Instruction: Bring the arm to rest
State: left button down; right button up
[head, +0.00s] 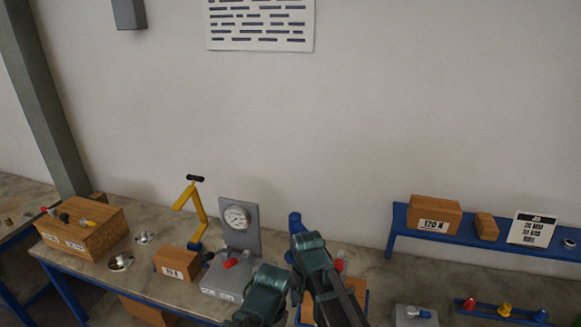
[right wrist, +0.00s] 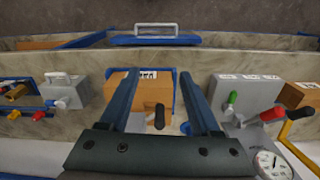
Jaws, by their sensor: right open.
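My right gripper (right wrist: 158,76) is open in the right wrist view, with its two dark fingers spread apart. A wooden block with a white label (right wrist: 151,97) shows beyond and between the fingers, and a small dark knob shows in front of it. I see nothing held. In the head view, dark green and black parts of my right arm reach up from the bottom centre over the bench; the fingertips cannot be made out clearly there. My left gripper is not in view.
A pressure gauge (head: 237,217) on a grey panel stands left of the arm. A yellow lever (head: 197,213) and a wooden box with knobs (head: 83,228) are farther left. A blue shelf (head: 398,230) holds labelled blocks at right.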

pick_arm(q)
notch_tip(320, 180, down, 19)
jog(key=b, duration=1.8)
pick_arm(e)
jog(key=s+d+f+n, duration=0.1)
jog(key=s+f+n, duration=0.3)
jog(key=f, duration=0.5)
jog(key=s+d+f+n+h, duration=0.1)
jog(key=s+f+n, duration=0.3)
jog(key=s+f, duration=0.3)
notch_tip(320, 180, down, 3)
jog(key=shift+r, duration=0.1)
jog(key=shift+w, duration=0.1)
